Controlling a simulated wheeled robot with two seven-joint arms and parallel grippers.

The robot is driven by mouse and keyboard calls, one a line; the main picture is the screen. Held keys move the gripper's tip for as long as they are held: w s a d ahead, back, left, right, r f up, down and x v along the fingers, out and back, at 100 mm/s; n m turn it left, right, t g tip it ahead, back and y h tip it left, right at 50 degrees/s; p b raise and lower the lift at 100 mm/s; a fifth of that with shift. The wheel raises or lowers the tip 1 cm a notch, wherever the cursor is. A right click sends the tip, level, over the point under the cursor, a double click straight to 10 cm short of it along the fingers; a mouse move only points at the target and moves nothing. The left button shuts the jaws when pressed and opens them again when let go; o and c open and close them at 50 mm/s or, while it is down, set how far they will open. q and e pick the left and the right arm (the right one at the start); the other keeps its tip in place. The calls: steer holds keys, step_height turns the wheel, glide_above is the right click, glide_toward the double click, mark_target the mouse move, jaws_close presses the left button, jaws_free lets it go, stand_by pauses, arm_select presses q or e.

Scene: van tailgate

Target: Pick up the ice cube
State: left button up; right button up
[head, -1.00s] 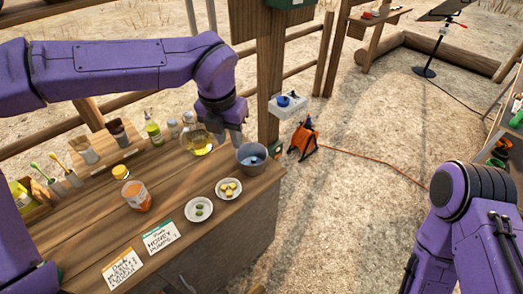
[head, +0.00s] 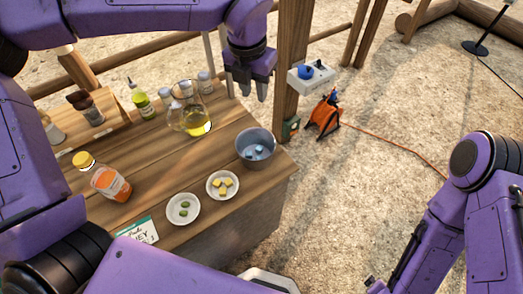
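Small pale blue ice cubes (head: 259,149) lie inside a grey metal bucket (head: 256,162) at the table's right corner. My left gripper (head: 254,92) points down, a little beyond the bucket in the picture. Its two fingers are apart with nothing between them, and it does not touch the bucket. My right arm comes in at the lower right; its gripper is outside the frame.
A flask with yellow liquid (head: 188,120) stands left of the bucket. Plates with yellow pieces (head: 222,196) and green pieces (head: 183,221) sit in front. An orange jar (head: 110,184) stands further left on the wooden table (head: 150,170). A post (head: 291,60) rises behind the bucket.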

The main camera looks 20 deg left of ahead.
arm_select(q)
steer(key=b, duration=1.3)
glide_toward(259, 148)
steer(key=f, duration=0.3)
steer(key=w+f+p, duration=0.1)
steer(key=f, duration=0.4)
steer(key=shift+w+d+f, duration=0.1)
steer(key=shift+w+f, duration=0.25)
steer(key=shift+w, duration=0.05)
steer(key=shift+s, duration=0.1)
jaws_close()
